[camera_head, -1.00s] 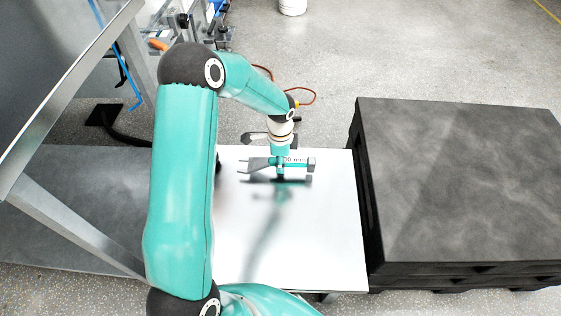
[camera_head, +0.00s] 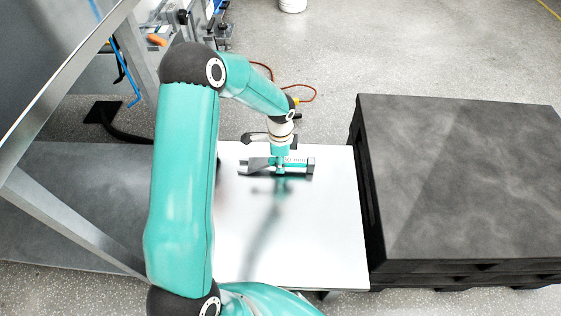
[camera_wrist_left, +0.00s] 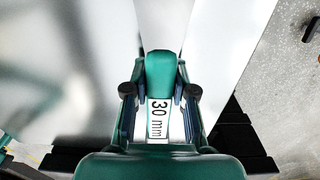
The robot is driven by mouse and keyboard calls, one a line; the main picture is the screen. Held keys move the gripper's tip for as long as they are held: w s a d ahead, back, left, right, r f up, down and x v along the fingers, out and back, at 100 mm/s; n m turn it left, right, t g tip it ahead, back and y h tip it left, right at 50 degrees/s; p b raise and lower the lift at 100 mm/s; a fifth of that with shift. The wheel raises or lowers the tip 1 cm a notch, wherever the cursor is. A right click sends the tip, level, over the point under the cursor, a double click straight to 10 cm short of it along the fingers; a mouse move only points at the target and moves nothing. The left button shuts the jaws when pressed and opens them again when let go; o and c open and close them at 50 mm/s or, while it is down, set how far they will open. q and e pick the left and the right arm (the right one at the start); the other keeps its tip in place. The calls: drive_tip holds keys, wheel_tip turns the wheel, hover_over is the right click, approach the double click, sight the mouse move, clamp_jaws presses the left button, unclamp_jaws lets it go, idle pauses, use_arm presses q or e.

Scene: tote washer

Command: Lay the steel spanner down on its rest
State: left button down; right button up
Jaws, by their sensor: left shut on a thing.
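The steel spanner (camera_head: 299,161) lies level across the picture near the back edge of the white table in the head view. Its forked end points left. My left gripper (camera_head: 280,161) is shut on it around the middle, from above. In the left wrist view the spanner's "30 mm" label (camera_wrist_left: 157,120) shows between the fingers. A dark strip runs close under the spanner. I cannot tell its rest from shadow there, nor whether the spanner touches anything below. My right gripper is not in view.
The white table (camera_head: 320,230) is bare in front of the spanner. A dark pallet stack (camera_head: 465,180) stands close on the right. A steel frame (camera_head: 70,225) slants across the left. An orange cable (camera_head: 304,88) lies on the floor behind.

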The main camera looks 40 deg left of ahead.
use_arm(q)
drive_tip(key=shift+f, duration=0.1)
drive_tip(key=shift+c, duration=1.5)
unclamp_jaws()
drive_tip(key=shift+r+p, duration=3.6)
drive_tip(key=shift+r, duration=0.9)
